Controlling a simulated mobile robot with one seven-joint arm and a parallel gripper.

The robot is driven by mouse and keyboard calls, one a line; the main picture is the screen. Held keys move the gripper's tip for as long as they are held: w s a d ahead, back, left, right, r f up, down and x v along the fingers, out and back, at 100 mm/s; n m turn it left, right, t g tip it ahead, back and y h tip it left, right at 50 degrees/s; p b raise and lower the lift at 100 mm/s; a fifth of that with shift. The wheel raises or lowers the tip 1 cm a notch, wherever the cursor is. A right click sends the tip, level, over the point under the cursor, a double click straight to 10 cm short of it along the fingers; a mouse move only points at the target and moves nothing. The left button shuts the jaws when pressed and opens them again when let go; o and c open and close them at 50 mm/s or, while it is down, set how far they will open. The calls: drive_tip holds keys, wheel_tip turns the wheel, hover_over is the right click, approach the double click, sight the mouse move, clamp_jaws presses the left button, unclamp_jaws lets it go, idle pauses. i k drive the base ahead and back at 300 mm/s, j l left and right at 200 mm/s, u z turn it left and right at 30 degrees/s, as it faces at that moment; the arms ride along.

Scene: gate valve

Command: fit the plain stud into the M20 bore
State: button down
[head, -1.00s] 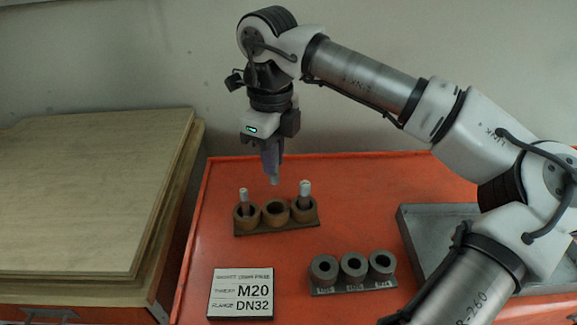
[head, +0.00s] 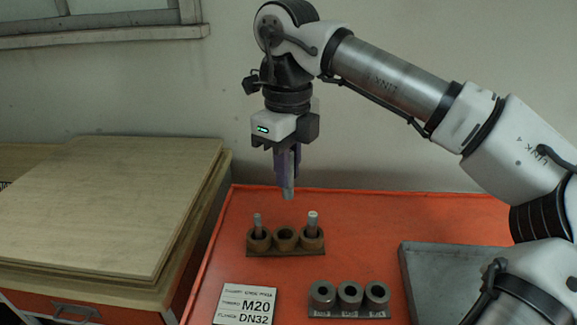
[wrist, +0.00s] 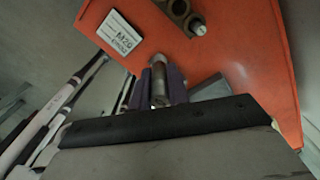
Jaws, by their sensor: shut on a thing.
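My gripper (head: 287,190) is shut on a grey stud (head: 288,193), which points down above the brown rack, clear of it. In the wrist view, the same stud (wrist: 158,85) sits between my purple fingers (wrist: 176,85). I cannot tell whether it is plain or threaded. The brown rack (head: 286,253) has three round holders; the left and right ones hold upright studs (head: 257,223) (head: 312,222), and the middle one is empty. A grey block (head: 348,313) with three bored collars (head: 349,296) stands nearer. Its labels are too small to read.
A white sign (head: 247,305) reading M20 and DN32 lies left of the grey block. A grey tray (head: 450,260) is at the right of the orange bench (head: 370,220). Wooden boards (head: 110,200) are stacked at the left. The bench between rack and block is clear.

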sight(347, 299)
drive_tip(key=k, duration=1.25)
